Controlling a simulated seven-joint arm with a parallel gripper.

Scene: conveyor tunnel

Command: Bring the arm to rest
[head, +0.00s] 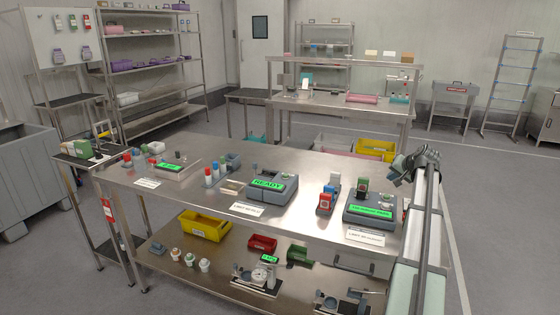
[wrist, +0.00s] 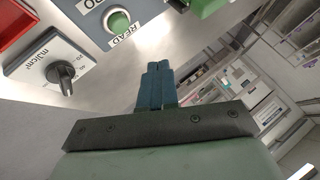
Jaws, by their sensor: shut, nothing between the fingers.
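My gripper (wrist: 157,78) shows in the wrist view with its two blue-grey fingers together and nothing between them. Past the fingertips is a grey device with a green button (wrist: 118,21) labelled READ. The fingers are apart from it as far as I can see. In the head view my arm stands at the right end of the steel table (head: 290,220), with its dark upper end beside the right-hand grey device (head: 370,211). The fingertips are hard to make out there.
Another grey device (head: 271,188) reads READY on a green screen. The wrist view shows a dial panel (wrist: 58,68) and a red part (wrist: 22,24). A yellow bin (head: 204,226) sits on the lower shelf.

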